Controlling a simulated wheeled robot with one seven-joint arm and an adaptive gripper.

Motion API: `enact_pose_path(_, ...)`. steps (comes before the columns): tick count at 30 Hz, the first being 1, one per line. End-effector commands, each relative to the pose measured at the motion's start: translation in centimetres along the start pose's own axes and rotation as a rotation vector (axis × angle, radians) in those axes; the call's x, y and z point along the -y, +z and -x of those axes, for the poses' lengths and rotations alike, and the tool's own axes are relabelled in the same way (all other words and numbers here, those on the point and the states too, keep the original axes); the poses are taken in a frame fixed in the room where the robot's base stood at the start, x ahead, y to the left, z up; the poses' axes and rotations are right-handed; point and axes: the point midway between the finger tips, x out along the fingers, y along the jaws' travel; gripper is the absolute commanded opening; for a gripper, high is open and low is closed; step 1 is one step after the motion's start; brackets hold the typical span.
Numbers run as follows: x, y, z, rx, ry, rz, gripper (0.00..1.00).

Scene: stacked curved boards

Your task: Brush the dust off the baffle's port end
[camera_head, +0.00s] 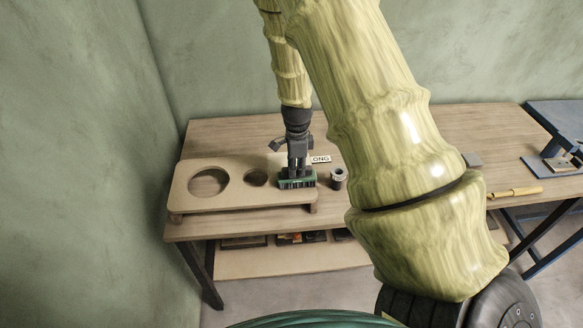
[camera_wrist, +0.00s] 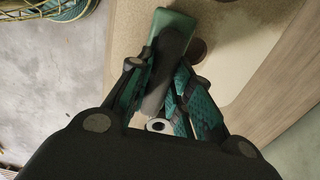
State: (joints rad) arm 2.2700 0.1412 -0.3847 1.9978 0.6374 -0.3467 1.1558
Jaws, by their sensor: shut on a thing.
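The baffle (camera_head: 236,192) is a tan board on low feet, lying on the wooden workbench. It has a large round hole towards its left and a smaller one right of the middle. My gripper (camera_head: 297,171) is shut on a green brush (camera_head: 309,179) with a row of dark bristles, at the baffle's right end. The brush looks very close to the board top; I cannot tell whether the bristles touch. In the wrist view, the green brush (camera_wrist: 172,22) shows between my fingers over the tan board (camera_wrist: 230,50). I cannot make out dust in either view.
A small dark cylinder (camera_head: 338,179) stands just right of the baffle. A white lettered plate (camera_head: 321,159) is behind it. A yellow-handled tool (camera_head: 515,193) lies farther right, near a blue table (camera_head: 556,120). The wall (camera_head: 85,150) is close on the left.

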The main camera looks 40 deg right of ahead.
Motion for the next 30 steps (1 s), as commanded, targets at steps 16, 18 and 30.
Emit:
enact_pose_path(16,0.0,-0.8,0.0,0.0,0.0,-0.002,0.0)
enact_pose_path(18,0.0,-1.2,-0.1,0.0,0.0,-0.003,0.0)
enact_pose_path(30,0.0,-3.5,-0.3,0.0,0.0,-0.002,0.0)
